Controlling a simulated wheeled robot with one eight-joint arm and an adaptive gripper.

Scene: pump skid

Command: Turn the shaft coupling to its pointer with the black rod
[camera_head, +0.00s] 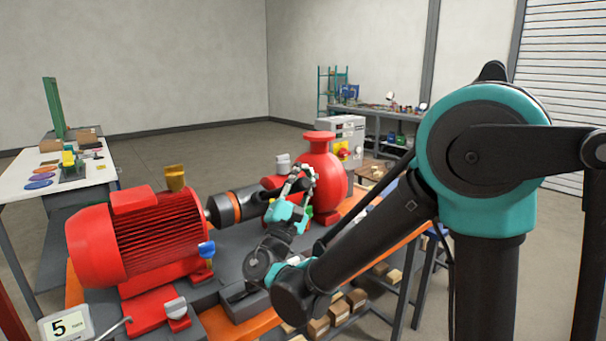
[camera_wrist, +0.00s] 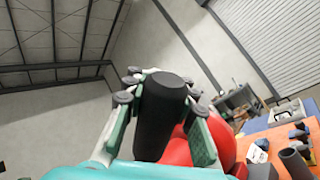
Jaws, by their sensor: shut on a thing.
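The shaft coupling (camera_head: 222,209) is a dark grey cylinder with an orange band, between the red motor (camera_head: 135,240) and the red pump (camera_head: 326,172). My gripper (camera_head: 300,184) is to the right of the coupling, in front of the pump. In the wrist view my gripper (camera_wrist: 160,100) is shut on the black rod (camera_wrist: 160,120), a thick dark cylinder standing up between the fingers. In the head view I cannot make out the rod clearly, nor whether it touches the coupling. I cannot identify the pointer.
A yellow cup-shaped part (camera_head: 175,177) and a blue-topped fitting (camera_head: 206,250) are by the motor. A white table (camera_head: 85,178) with small parts stands at left. A grey control box (camera_head: 346,137) and a workbench are behind the pump. Wooden blocks (camera_head: 340,308) lie below the skid.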

